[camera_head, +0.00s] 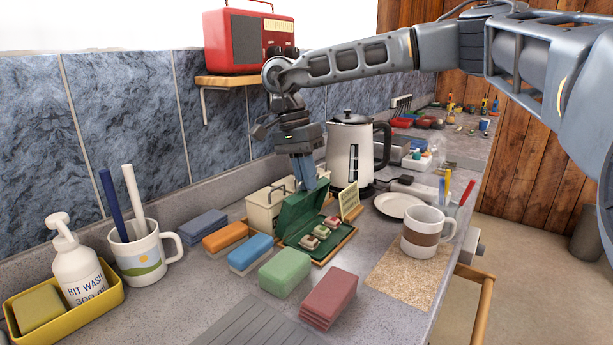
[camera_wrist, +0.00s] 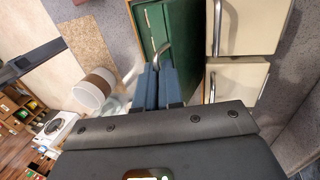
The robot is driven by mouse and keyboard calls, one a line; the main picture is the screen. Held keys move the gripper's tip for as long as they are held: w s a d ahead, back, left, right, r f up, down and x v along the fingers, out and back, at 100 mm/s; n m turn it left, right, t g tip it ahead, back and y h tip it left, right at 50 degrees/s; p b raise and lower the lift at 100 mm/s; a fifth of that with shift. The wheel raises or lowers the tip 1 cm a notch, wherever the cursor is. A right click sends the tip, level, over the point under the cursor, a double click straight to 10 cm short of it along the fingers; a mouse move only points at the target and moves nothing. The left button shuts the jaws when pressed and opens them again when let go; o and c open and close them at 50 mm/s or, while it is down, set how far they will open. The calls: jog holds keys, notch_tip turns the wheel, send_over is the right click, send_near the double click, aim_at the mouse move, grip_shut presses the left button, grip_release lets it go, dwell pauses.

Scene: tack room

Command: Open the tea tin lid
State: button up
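The tea tin looks to be the green box (camera_head: 318,257) in the middle of the counter in the head view, with small packets in its compartments. Its green lid (camera_head: 297,212) is raised and tilted back on the left side. In the wrist view the green lid (camera_wrist: 190,25) carries a curved metal handle (camera_wrist: 160,48). My gripper (camera_head: 310,187) is at the lid's upper edge. In the wrist view my fingers (camera_wrist: 158,68) are close together at the handle's end and appear shut on it. The exact contact is hidden.
Cream tins (camera_head: 262,212) with metal handles stand directly behind the green box. A small card (camera_head: 350,200) and a kettle (camera_head: 350,150) stand behind right. Coloured blocks, including a green one (camera_head: 285,273), lie in front. A mug (camera_head: 422,232) stands on a mat at right.

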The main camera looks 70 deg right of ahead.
jog(key=shift+o, duration=0.3)
jog(key=shift+f, duration=0.15)
jog(key=v, duration=0.8)
jog(key=shift+b, duration=0.4)
jog(key=shift+c, duration=0.2)
